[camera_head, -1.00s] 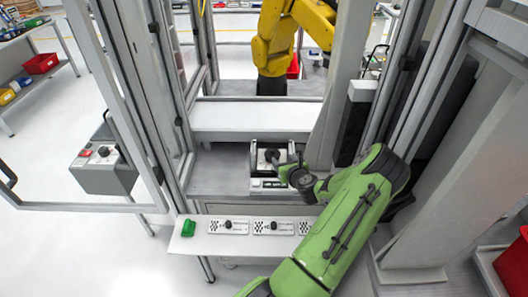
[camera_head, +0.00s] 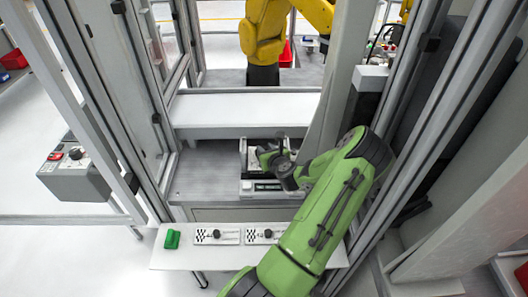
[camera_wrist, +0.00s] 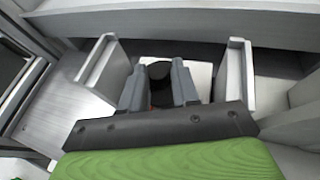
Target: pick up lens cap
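A dark round piece (camera_wrist: 158,70), which looks like the lens cap, sits over a white plate (camera_wrist: 205,72) in the wrist view. My gripper (camera_wrist: 158,77) has its two grey fingers apart, one on each side of the dark piece. I cannot tell whether they touch it. In the head view my gripper (camera_head: 263,154) is over the white fixture (camera_head: 262,186) on the grey bench inside the frame. My gripper and wrist hide most of the fixture's middle there.
Pale upright walls (camera_wrist: 236,75) stand on both sides of the fixture. A white shelf (camera_head: 240,115) lies behind it, with a yellow robot arm (camera_head: 262,38) beyond. A front ledge (camera_head: 195,258) holds checkered plates with black knobs and a green block (camera_head: 173,239). Frame posts flank my arm.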

